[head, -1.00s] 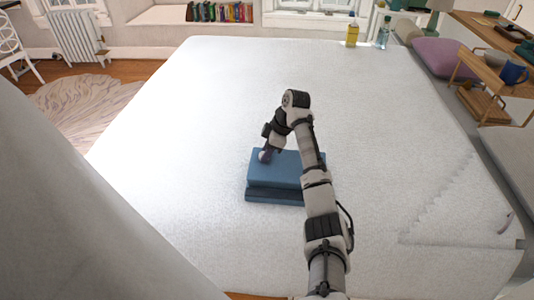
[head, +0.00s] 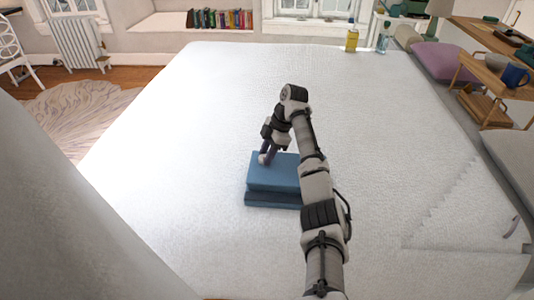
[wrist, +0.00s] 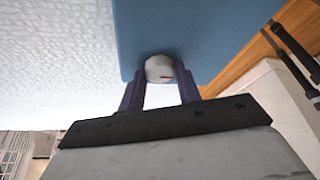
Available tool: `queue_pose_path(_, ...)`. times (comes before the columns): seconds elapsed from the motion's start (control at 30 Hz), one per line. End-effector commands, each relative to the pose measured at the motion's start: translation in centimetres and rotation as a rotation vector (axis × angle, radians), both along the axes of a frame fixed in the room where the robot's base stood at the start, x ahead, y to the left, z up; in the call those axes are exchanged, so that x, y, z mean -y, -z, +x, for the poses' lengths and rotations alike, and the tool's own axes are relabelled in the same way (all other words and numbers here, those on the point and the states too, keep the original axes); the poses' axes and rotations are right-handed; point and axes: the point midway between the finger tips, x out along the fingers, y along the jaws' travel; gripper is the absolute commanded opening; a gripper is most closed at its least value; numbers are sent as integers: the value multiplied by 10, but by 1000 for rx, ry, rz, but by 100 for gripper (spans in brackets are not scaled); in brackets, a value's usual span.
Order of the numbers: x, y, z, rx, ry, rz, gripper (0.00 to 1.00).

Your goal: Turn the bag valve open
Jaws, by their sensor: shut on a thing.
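The blue bag (head: 272,173) lies on the white bed and looks like a folded block with a darker lower layer. The valve, a small round pale knob (wrist: 159,69) with a short dark reddish mark, sits at the bag near its edge in the wrist view. The blue bag (wrist: 195,35) fills the top of that view. My gripper (wrist: 160,80) has its two dark purple fingers on either side of the knob and is shut on it. In the head view my gripper (head: 267,156) reaches down to the bag's upper left corner. My arm hides the bag's right end.
The white bed (head: 190,130) is wide and clear around the bag. A yellow bottle (head: 352,40) and a clear bottle (head: 383,43) stand beyond its far edge. A purple pillow (head: 438,55) and a wooden shelf (head: 490,65) are at the right.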

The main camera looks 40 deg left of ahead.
Motion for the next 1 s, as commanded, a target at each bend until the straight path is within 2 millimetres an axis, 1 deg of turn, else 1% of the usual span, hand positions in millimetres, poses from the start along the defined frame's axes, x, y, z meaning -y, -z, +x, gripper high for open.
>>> queue_pose_path(0.17,0,0,0,0,-1,0,10)
queue_pose_path(0.2,0,0,0,0,-1,0,37)
queue_pose_path(0.33,0,0,0,-1,0,-1,54)
queue_pose_path(0.37,0,0,0,-1,0,-1,55)
queue_pose_path(0.6,0,0,0,0,0,0,55)
queue_pose_path(0.73,1,-6,3,2,1,1,55)
queue_pose_path(0.87,6,-25,10,3,2,3,55)
queue_pose_path(0.97,11,-46,17,4,2,2,55)
queue_pose_path(1.0,13,-56,20,4,2,2,55)
